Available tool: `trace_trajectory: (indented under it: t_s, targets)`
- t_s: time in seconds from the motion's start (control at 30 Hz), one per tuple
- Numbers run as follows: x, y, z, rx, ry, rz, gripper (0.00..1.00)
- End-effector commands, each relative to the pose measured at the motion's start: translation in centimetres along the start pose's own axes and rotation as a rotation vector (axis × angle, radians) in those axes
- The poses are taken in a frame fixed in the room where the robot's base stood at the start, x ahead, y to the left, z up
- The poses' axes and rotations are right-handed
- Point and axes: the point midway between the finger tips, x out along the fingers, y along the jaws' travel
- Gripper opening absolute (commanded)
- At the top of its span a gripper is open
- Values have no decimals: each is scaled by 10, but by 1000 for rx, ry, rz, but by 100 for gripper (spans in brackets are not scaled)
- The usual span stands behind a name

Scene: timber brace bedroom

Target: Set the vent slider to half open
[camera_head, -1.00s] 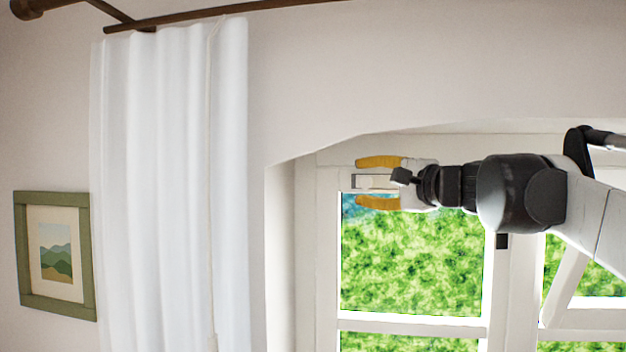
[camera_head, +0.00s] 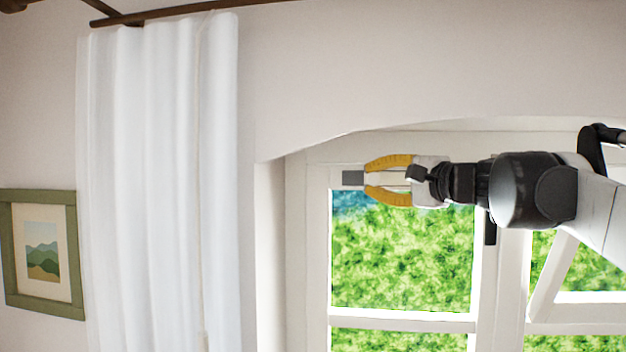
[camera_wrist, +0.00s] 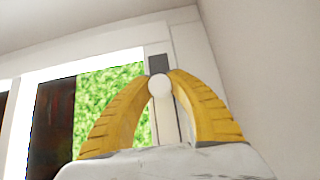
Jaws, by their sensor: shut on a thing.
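The vent slider (camera_wrist: 166,122) is a pale strip set in the white window frame's top rail, with a round white knob (camera_wrist: 160,85). A dark grey vent opening (camera_head: 353,177) shows just left of my fingertips in the head view. In the wrist view the opening (camera_wrist: 158,63) lies just beyond the knob. My gripper (camera_head: 367,178) has two curved yellow fingers, shut on the knob, one on each side. In the head view the fingers largely hide the knob, and part of the slider shows between them. The slider's far end under my gripper is hidden.
The white window frame (camera_head: 308,250) with glass panes surrounds the vent. A dark window handle (camera_head: 490,228) hangs below my wrist. A white curtain (camera_head: 160,180) hangs at the left, beside a green-framed picture (camera_head: 42,255). The sloped wall recess runs close above my arm.

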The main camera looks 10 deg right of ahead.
Motion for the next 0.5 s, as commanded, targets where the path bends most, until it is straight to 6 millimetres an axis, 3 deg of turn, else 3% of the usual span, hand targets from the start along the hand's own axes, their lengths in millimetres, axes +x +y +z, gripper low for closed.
trace_trajectory:
  t_s: [0.37,0.4,0.47,0.5]
  targets:
    - [-8,1,-7,-1,-3,2,0]
    - [-8,1,-7,-1,-3,2,29]
    - [-8,1,-7,-1,-3,2,47]
    - [-8,1,-7,-1,-3,1,47]
